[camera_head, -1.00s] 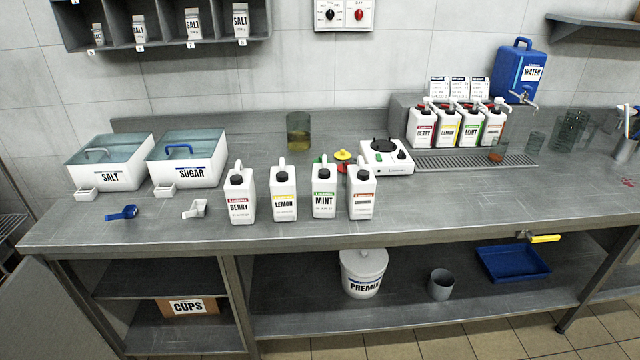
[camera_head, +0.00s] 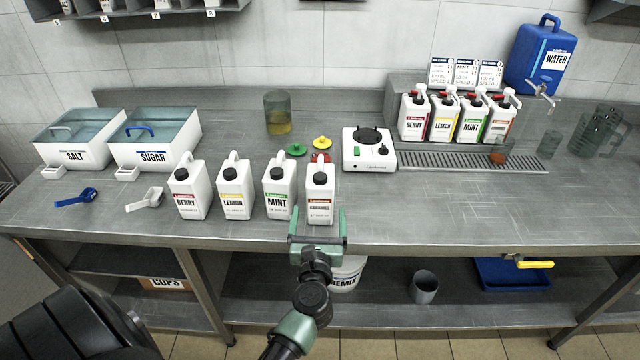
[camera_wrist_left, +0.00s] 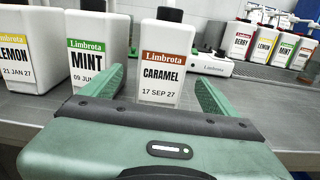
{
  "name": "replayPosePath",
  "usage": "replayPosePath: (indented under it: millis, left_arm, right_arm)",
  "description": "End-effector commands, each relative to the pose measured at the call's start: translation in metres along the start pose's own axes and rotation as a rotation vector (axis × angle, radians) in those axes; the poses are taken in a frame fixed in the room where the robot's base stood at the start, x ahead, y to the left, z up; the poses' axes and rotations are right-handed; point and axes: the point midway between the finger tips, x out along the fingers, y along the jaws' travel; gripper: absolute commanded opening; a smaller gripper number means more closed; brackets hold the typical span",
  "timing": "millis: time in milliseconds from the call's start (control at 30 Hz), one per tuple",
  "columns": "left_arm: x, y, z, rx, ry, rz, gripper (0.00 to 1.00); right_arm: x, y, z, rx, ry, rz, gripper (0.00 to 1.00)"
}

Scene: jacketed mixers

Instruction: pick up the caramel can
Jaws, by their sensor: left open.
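The caramel can (camera_head: 320,193) is a white jug with a black cap and a brown-red label, upright at the front edge of the steel counter. It is the rightmost of the front row of cans. In the left wrist view the caramel can (camera_wrist_left: 162,62) shows its label squarely, between the two green fingers. My left gripper (camera_head: 318,225) is open and empty, just in front of the can at about the counter edge. In the wrist view the left gripper (camera_wrist_left: 160,88) has its fingers spread to either side of the can's lower part. My right gripper is not seen.
The mint can (camera_head: 280,187) stands close on the left, with the lemon (camera_head: 235,190) and berry (camera_head: 188,190) cans beyond. A white hot plate (camera_head: 368,150) and red, green and yellow lids lie behind. The counter right of the can is clear.

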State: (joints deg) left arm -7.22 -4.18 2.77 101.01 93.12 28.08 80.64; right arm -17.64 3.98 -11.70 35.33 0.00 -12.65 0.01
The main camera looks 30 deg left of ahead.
Motion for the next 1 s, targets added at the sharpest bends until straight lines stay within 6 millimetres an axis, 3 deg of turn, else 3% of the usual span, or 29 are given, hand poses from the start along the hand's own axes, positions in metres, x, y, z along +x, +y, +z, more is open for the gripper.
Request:
replayPosePath:
  millis: [200,600,933,1000]
  left_arm:
    - [0.019,0.002,0.006,-0.032,-0.003,0.007,0.89]
    - [0.072,0.001,0.009,-0.026,-0.003,0.006,0.89]
    - [0.078,0.001,0.008,-0.028,-0.001,0.006,0.89]
    - [0.078,0.001,0.008,-0.028,-0.001,0.006,0.70]
  right_arm:
    - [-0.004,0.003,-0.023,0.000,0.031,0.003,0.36]
    - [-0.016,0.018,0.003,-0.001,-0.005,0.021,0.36]
    - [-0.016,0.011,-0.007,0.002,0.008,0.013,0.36]
    - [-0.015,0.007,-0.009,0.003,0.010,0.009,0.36]
